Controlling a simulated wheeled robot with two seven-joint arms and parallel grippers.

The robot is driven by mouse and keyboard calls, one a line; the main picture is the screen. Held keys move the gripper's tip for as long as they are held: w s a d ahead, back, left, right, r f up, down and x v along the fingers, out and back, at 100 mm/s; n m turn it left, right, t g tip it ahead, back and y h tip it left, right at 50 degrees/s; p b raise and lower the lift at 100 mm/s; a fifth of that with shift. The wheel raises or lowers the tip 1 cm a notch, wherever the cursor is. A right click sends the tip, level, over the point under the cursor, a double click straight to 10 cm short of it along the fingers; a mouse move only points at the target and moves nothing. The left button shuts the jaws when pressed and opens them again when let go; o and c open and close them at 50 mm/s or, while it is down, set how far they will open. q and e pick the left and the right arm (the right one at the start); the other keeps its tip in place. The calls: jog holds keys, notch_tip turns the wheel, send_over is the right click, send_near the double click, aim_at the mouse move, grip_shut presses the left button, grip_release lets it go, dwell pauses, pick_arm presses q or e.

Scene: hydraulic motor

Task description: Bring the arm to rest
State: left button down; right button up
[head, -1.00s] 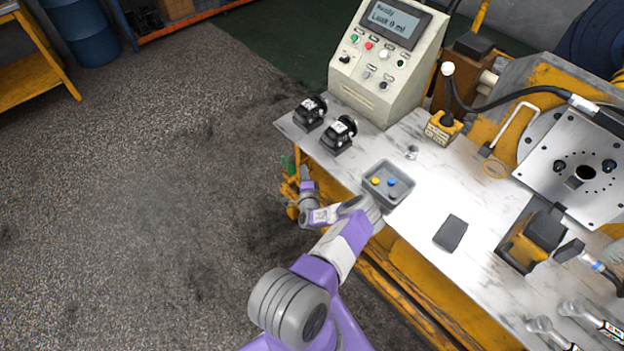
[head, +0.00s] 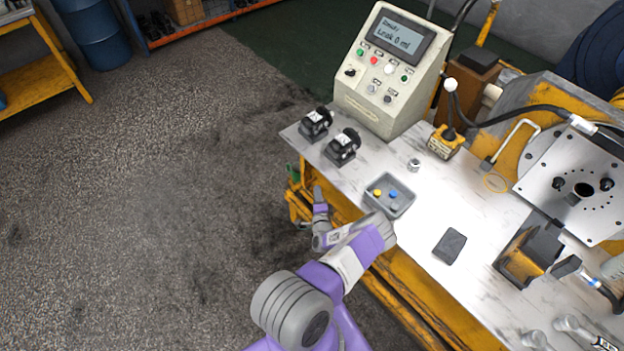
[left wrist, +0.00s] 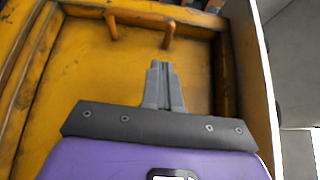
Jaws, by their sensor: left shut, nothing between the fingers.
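My left arm (head: 345,262), purple, white and grey, reaches in from the bottom of the head view. Its left gripper (head: 318,194) hangs off the table's left edge, beside the yellow bench frame. In the left wrist view the two grey fingers (left wrist: 163,68) are together with nothing between them. They face a worn yellow panel (left wrist: 90,75); I cannot tell how far off it is. The right gripper is in neither view.
The marble-look table top (head: 455,200) holds a grey tray (head: 405,205) with yellow and blue pieces, two black devices (head: 342,147), a control box (head: 375,105) and a dark pad (head: 449,245). The floor (head: 130,220) at the left is clear.

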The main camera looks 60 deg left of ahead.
pick_arm(q)
jog(key=p+v, duration=0.2)
jog(key=v, duration=0.5)
jog(key=s+d+f+n+g+h, duration=0.1)
jog(key=s+n+g, duration=0.3)
jog(key=s+g, duration=0.65)
jog(key=s+d+f+n+g+h, duration=0.1)
jog(key=s+d+n+g+h, duration=0.15)
jog(key=s+d+h, duration=0.4)
jog(key=s+d+f+n+g+h, duration=0.1)
jog(key=s+d+g+h, duration=0.2)
jog(key=d, duration=0.7)
jog(key=w+d+r+t+h, duration=0.1)
jog(key=w+d+h, duration=0.15)
jog(key=d, duration=0.35)
jog(key=w+d+r+t+h+b, duration=0.1)
jog(key=w+d+h, duration=0.15)
jog(key=d, duration=0.25)
jog(key=w+d+r+t+h, duration=0.1)
jog(key=w+d+h, duration=0.1)
jog(key=d+h, duration=0.3)
jog(key=w+d+r+t, duration=0.6)
jog(key=w+d+r, duration=0.2)
jog(key=d, duration=0.1)
jog(key=shift+w+r, duration=0.4)
